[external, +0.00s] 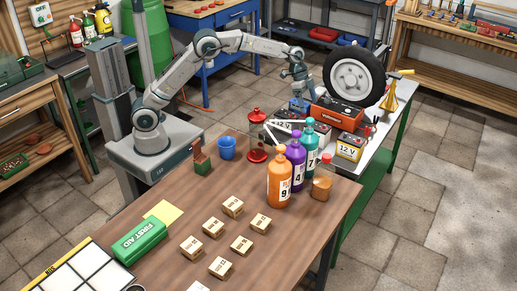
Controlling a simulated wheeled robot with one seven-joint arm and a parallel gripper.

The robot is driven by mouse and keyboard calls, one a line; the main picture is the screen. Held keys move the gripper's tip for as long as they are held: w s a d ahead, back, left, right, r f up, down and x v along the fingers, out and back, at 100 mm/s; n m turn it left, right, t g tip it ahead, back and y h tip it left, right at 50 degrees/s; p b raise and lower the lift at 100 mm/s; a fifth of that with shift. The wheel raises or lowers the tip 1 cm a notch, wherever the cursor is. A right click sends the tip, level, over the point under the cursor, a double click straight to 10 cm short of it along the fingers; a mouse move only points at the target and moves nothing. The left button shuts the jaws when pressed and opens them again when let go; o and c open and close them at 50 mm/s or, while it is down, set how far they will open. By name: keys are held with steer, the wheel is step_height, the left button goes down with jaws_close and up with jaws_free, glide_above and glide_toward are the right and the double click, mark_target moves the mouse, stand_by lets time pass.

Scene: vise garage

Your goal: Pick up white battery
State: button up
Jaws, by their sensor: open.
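A white battery (284,126) marked "12 V" lies on the far bench, partly hidden behind the bottles. My gripper (299,88) hangs from my outstretched arm over the far bench, above and a little right of the white battery in the picture. It is open and small in view. I see nothing between its fingers, and it looks apart from the battery. A yellow and dark battery (350,147), also marked "12 V", stands to the right on the same bench.
A red unit (338,114) and a wheel (353,76) stand right of my gripper. Orange (279,183), purple (296,160) and teal (309,143) bottles stand in front of the white battery. A blue cup (227,148) and small boxes (233,206) are on the wooden table.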

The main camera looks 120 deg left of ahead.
mark_target(317, 125)
steer(key=x, duration=0.3)
steer(key=a+x, duration=0.1)
steer(key=x, duration=0.5)
steer(key=shift+s+a+f, duration=0.25)
steer(key=shift+s+a, duration=0.05)
steer(key=shift+d+p+x, duration=0.2)
steer(key=shift+p+x, duration=0.3)
steer(key=shift+x, duration=2.25)
steer(key=shift+w, duration=0.1)
steer(key=c, duration=1.5)
steer(key=shift+a+r, duration=0.1)
steer(key=shift+r, duration=0.05)
steer(key=c, duration=0.4)
steer(key=shift+o, duration=0.2)
steer(key=shift+r, duration=0.15)
